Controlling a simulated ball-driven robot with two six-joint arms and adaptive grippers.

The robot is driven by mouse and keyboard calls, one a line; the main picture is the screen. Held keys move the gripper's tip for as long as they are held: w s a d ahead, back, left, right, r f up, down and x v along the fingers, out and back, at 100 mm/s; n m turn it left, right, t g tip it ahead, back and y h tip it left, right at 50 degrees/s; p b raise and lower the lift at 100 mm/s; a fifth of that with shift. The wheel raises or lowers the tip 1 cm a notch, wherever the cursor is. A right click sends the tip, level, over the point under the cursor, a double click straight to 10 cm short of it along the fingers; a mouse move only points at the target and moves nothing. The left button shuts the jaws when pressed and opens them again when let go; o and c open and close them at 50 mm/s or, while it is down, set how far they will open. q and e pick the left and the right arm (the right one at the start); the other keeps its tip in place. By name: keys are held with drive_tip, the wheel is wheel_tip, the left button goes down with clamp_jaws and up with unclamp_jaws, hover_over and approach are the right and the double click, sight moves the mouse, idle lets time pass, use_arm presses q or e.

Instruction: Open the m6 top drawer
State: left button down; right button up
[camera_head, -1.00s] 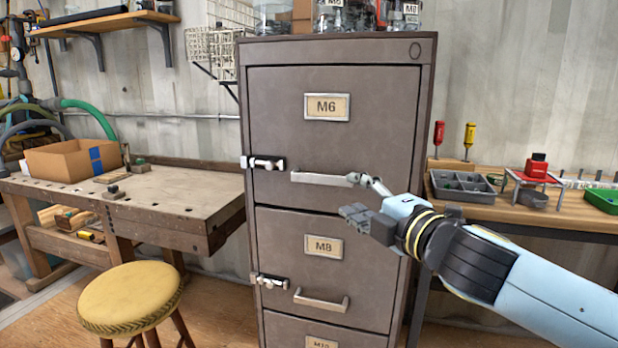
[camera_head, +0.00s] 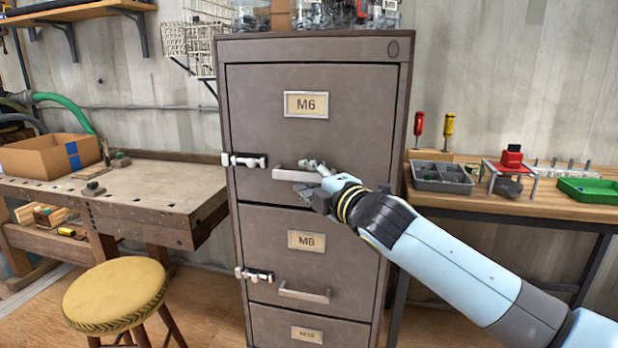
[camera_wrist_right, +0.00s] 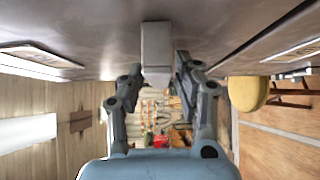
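The M6 top drawer (camera_head: 350,115) of the grey-brown cabinet is shut, its front flush with the frame. Its pale bar handle (camera_head: 288,174) sits low on the front, below the M6 label (camera_head: 306,104). My right gripper (camera_head: 312,180) comes in from the right at the handle's right part. In the right wrist view the handle (camera_wrist_right: 156,48) lies between the two fingers (camera_wrist_right: 157,80), which look parted around it. Contact cannot be made out. The handle's right end is partly hidden by the gripper. My left gripper is not in view.
A latch (camera_head: 245,160) sits at the drawer's left edge. The M8 drawer (camera_head: 345,255) below is shut. A workbench (camera_head: 150,195) and yellow stool (camera_head: 115,292) stand left; a table (camera_head: 530,205) with trays stands right. Jars stand on the cabinet.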

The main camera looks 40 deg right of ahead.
clamp_jaws()
